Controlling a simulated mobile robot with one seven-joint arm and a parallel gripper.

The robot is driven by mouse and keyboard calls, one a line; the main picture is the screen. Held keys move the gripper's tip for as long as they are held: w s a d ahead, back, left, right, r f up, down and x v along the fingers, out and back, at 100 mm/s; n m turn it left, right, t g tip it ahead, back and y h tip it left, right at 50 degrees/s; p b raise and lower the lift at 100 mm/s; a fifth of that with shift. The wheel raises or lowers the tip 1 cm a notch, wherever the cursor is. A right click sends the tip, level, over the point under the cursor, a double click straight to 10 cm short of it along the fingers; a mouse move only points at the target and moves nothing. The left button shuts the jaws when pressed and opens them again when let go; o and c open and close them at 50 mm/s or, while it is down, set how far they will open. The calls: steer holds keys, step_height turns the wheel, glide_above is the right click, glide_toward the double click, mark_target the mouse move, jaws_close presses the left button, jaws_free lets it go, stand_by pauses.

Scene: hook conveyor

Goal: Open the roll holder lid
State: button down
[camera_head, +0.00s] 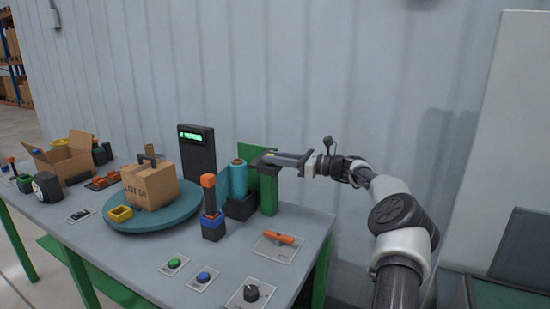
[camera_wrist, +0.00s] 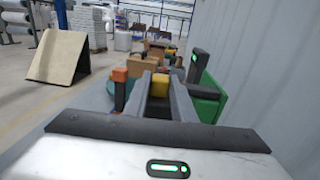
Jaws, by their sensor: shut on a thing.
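The roll holder (camera_head: 268,196) is a green upright piece at the back right of the table, beside a teal roll (camera_head: 238,182) on a dark base. A green panel, which looks like its lid (camera_head: 257,153), stands behind my gripper; green also shows on the right in the wrist view (camera_wrist: 210,105). My gripper (camera_head: 268,160) reaches in from the right, level, at the top of the holder. In the wrist view its fingers are closed on a small yellow piece (camera_wrist: 160,84), which looks like the lid's handle. The fingers partly hide the lid.
A dark stand with a green display (camera_head: 197,150) is behind. An orange-topped post (camera_head: 208,200) stands in front of the roll. A turntable (camera_head: 118,221) bears a carton (camera_head: 150,186). Buttons, a knob (camera_head: 252,292) and an orange lever (camera_head: 279,238) lie at the front right. The wall is close behind.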

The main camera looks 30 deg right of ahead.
steer(key=shift+f, duration=0.1)
steer(key=c, duration=1.5)
jaws_free()
steer(key=v, duration=1.7)
steer(key=shift+s+d, duration=0.15)
